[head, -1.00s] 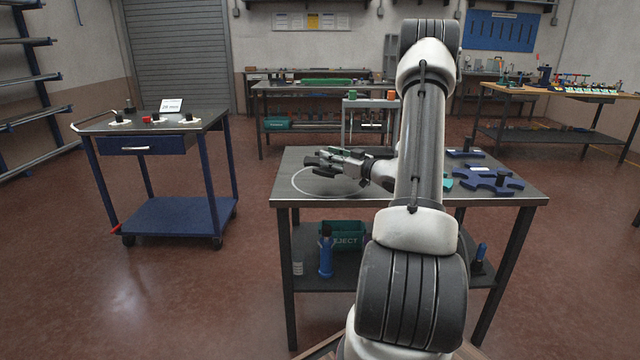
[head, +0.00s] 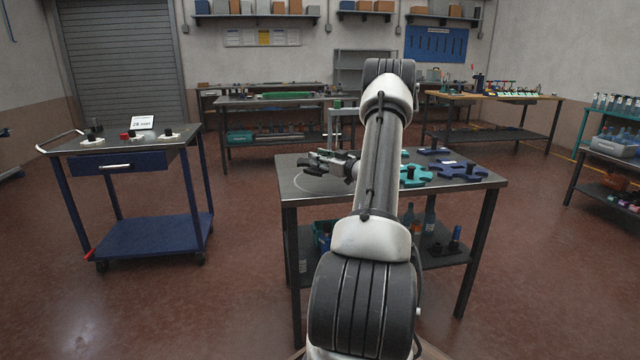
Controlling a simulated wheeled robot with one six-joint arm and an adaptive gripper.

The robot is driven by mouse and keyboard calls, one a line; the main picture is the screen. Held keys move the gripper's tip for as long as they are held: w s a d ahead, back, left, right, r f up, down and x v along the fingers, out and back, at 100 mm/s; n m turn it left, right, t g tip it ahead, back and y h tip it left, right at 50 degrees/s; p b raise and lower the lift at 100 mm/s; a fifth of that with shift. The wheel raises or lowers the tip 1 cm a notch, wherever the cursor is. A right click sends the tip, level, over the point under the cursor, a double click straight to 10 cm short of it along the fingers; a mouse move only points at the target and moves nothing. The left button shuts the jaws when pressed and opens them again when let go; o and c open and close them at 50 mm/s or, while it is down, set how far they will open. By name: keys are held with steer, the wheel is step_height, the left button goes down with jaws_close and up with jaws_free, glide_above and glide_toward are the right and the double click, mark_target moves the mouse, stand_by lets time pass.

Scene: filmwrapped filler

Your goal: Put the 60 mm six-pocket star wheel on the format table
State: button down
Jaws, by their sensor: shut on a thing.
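My gripper (head: 322,162) is over the left part of the dark-topped table (head: 290,188), its fingers pointing left. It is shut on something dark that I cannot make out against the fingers. A thin pale circle is marked on the tabletop below it. A teal star wheel (head: 421,175) with a black knob lies right of my arm, partly hidden by it. A dark blue star wheel (head: 452,174) with a black knob lies further right, and a smaller blue piece (head: 433,150) behind. I cannot read which wheel is 60 mm.
A blue trolley (head: 126,163) stands left, with small white and red pieces, black knobs and a sign on top. The table's lower shelf holds bottles (head: 429,218). Benches stand behind and a rack of goods at right. Open floor lies between trolley and table.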

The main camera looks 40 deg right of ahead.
step_height(320, 180, down, 9)
steer(key=shift+r, duration=0.2)
stand_by(0.3)
steer(key=c, duration=1.1)
jaws_free()
steer(key=shift+f, duration=0.1)
